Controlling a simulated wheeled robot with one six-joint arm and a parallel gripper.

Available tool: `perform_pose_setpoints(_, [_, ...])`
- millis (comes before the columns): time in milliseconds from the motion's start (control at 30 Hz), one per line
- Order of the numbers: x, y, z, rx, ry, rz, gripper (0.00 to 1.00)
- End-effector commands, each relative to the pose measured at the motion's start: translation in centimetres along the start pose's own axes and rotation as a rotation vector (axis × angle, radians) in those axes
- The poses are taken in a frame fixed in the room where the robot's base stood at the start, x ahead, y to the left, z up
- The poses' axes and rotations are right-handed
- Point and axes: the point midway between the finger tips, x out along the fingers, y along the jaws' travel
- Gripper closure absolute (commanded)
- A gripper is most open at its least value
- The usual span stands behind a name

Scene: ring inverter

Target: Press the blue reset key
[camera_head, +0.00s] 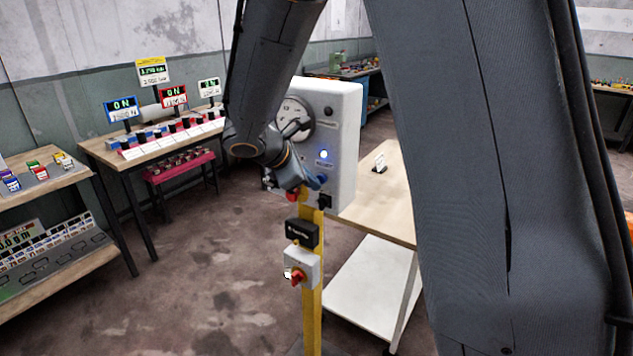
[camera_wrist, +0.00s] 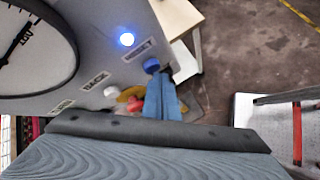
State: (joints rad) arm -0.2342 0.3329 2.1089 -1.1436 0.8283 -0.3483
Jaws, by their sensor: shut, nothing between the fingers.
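The blue reset key (camera_wrist: 152,65) is a round blue button below a RESET label on a grey-white control box (camera_head: 344,120). It also shows in the head view (camera_head: 322,179), partly behind my gripper. My gripper (camera_wrist: 158,79) has blue fingers, shut and empty, with the tips right at the key in the wrist view. I cannot tell whether they touch it. In the head view my gripper (camera_head: 301,184) is at the box's lower front. A blue lamp (camera_wrist: 127,39) is lit above the RESET label.
The box has a round dial (camera_wrist: 30,48), a white button (camera_wrist: 110,91) by a BACK label and a red part (camera_head: 292,196). It stands on a yellow post (camera_head: 313,310) carrying a red rotary switch (camera_head: 298,275). A wooden table (camera_head: 385,205) is right behind. Open floor lies left.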

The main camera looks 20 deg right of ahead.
Motion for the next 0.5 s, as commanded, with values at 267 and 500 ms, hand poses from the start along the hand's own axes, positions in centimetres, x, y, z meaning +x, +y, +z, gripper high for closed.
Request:
perform_pose_setpoints(267, [0.23,0.15,0.15,0.000,0.000,0.000,1.00])
perform_pose_setpoints(500, [0.43,0.28,0.30,0.000,0.000,0.000,1.00])
